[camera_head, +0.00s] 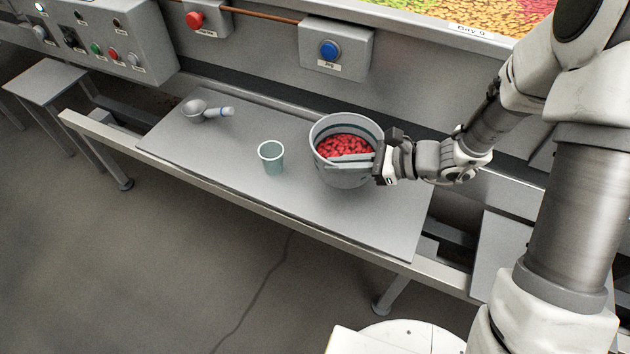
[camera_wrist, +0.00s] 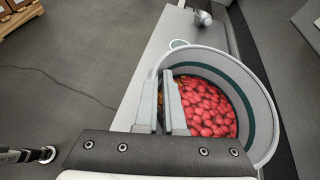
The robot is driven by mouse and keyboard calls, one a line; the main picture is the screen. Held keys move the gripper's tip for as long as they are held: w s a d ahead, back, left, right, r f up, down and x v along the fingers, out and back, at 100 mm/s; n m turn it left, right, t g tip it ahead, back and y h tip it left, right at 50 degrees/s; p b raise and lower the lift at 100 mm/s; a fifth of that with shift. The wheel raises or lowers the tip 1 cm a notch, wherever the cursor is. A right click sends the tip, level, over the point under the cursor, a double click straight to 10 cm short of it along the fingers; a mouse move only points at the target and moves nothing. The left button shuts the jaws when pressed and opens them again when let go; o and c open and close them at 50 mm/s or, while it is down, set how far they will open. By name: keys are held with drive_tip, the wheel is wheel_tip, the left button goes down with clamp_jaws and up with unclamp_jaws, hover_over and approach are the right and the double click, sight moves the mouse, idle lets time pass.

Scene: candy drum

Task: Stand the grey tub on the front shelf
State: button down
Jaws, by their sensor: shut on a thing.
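The grey tub (camera_head: 343,173) is upright at the right part of the front shelf (camera_head: 220,172), and red candies (camera_head: 345,147) fill part of it. I cannot tell whether its base touches the shelf. My gripper (camera_head: 362,160) reaches in from the right and is shut on the tub's near rim. In the wrist view the two fingers (camera_wrist: 166,105) lie close together over the rim of the tub (camera_wrist: 258,95), with the red candies (camera_wrist: 208,108) beside them. The gripper hides part of the tub's right side.
A small green cup (camera_head: 271,157) stands left of the tub. A metal scoop (camera_head: 205,111) lies at the shelf's far left. A blue button box (camera_head: 336,49) and a red button box (camera_head: 207,18) are on the wall behind. The shelf's front left is clear.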

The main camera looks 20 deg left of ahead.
drive_tip(key=shift+s+a+f+b, duration=0.15)
drive_tip(key=shift+a+f+b, duration=0.4)
drive_tip(key=shift+f, duration=0.5)
drive_tip(key=shift+s+a+f+b, duration=0.2)
drive_tip(key=shift+a+f+b, duration=0.1)
drive_tip(key=shift+a+f, duration=0.65)
drive_tip(key=shift+s+a+f+b, duration=0.15)
drive_tip(key=shift+a+f+b, duration=0.35)
drive_tip(key=shift+f, duration=0.65)
drive_tip(key=shift+f, duration=0.15)
drive_tip(key=c, duration=1)
unclamp_jaws()
